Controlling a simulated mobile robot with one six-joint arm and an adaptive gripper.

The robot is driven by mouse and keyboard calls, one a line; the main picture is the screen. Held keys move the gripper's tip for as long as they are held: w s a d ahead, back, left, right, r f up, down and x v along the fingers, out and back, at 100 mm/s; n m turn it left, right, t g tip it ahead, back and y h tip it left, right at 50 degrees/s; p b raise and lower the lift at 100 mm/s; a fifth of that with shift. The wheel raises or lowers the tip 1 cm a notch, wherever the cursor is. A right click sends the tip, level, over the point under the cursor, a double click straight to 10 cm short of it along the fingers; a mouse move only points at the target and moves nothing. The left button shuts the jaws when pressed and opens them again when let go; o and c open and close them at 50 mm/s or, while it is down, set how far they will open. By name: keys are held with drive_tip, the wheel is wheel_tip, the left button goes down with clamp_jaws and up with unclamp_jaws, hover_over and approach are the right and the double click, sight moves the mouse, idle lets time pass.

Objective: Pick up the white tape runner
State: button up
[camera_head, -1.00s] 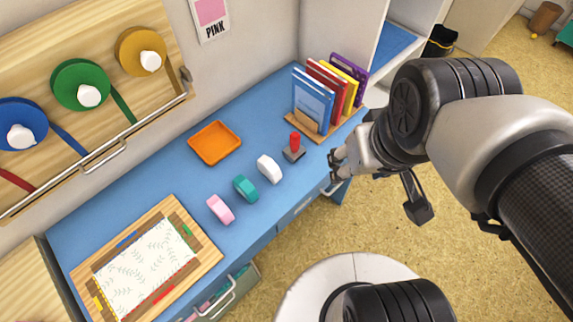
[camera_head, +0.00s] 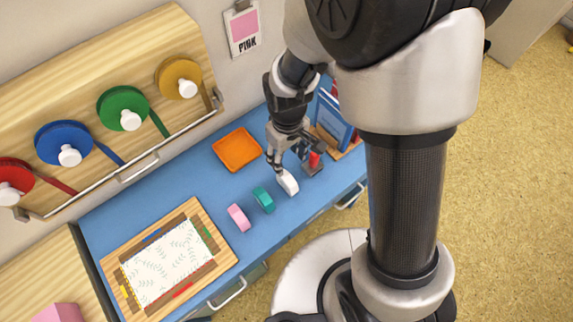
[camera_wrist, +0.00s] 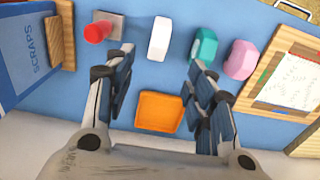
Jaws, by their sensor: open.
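The white tape runner (camera_head: 288,183) stands on the blue desktop, between the teal tape runner (camera_head: 263,200) and the red-handled stamp (camera_head: 314,160). My gripper (camera_head: 275,165) is above the desk, just behind the white runner, and its fingers hide part of the runner's top in the head view. In the wrist view the white runner (camera_wrist: 159,38) shows whole, a little beyond the space between my fingertips (camera_wrist: 162,62). My gripper is open with nothing between its fingers. A pink tape runner (camera_head: 239,217) stands beyond the teal one.
An orange tray (camera_head: 237,149) lies behind the runners. A wooden board with a patterned sheet (camera_head: 165,262) lies at the left. Books (camera_head: 333,113) in a wooden rack stand at the right. The wall with ribbon spools (camera_head: 124,109) bounds the back.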

sight(287, 177)
wheel_tip(287, 177, down, 14)
drive_tip(key=b, duration=0.4)
drive_tip(key=shift+w+f+b, duration=0.1)
drive_tip(key=shift+w+b, duration=0.05)
drive_tip(key=shift+b, duration=0.15)
drive_tip(key=shift+c, duration=0.4)
drive_tip(key=c, duration=1.1)
wheel_tip(287, 177, up, 20)
drive_tip(key=p, duration=0.6)
